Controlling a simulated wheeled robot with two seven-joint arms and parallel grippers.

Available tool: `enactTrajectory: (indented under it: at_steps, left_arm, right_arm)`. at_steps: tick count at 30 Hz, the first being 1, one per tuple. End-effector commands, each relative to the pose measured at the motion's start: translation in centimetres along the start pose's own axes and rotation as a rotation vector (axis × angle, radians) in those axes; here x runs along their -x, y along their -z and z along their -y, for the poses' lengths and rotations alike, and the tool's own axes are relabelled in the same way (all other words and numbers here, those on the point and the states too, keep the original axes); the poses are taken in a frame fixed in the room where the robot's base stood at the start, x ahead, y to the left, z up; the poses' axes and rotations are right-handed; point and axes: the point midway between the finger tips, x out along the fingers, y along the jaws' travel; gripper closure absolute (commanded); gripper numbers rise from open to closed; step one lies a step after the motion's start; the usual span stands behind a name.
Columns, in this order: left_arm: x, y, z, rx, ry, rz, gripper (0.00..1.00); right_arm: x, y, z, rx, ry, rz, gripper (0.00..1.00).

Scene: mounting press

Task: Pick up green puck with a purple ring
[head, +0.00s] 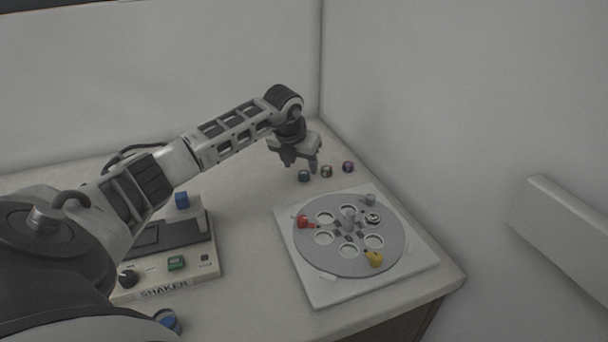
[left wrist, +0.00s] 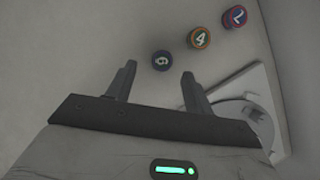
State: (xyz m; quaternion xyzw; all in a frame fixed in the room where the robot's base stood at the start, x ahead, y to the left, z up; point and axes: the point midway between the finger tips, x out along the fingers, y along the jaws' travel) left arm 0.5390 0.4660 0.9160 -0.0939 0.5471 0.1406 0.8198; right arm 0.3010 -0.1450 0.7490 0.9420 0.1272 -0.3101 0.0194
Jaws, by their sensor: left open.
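Three small round pucks stand in a row at the back of the table. The middle puck (head: 327,171) has a green face and orange rim, marked 4 in the left wrist view (left wrist: 199,38). The third puck (head: 348,167) looks blue with a red rim (left wrist: 235,16). I cannot make out a purple ring on a green puck. My left gripper (head: 300,166) is open and empty, above and beside the nearest puck.
A white square base with a grey round disc (head: 318,262), with several holes and red and yellow clamps, stands front right of the pucks. A shaker (head: 205,262) stands left, under my arm. Walls close off the back and right. Table between shaker and disc is clear.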

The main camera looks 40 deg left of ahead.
Motion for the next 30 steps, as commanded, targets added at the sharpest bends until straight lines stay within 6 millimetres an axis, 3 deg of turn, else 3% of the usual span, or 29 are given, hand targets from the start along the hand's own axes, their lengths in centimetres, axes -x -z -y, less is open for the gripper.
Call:
enactTrajectory:
  at_steps: [6, 15, 20, 21, 30]
  left_arm:
    - [-3.0, 0.1, 0.3, 0.002, 0.001, -0.003, 0.48]
    - [-3.5, 0.1, 0.2, -0.001, 0.0, -0.001, 0.48]
    - [-3.5, 0.1, 0.2, 0.0, 0.0, -0.001, 0.92]
    - [-3.5, 0.1, 0.2, 0.0, 0.0, -0.001, 0.96]
    - [-3.4, 0.0, 0.2, 0.0, 0.0, 0.0, 0.96]
  right_arm:
    - [0.0, 0.1, -0.1, 0.002, -0.004, 0.002, 0.59]
    - [0.1, 0.0, -0.2, 0.002, -0.005, 0.002, 0.59]
    - [0.1, 0.0, -0.2, 0.002, -0.005, 0.004, 0.59]
    - [0.1, 0.0, -0.2, 0.002, -0.005, 0.004, 0.59]
    - [0.2, -0.3, -0.2, 0.0, -0.005, 0.011, 0.59]
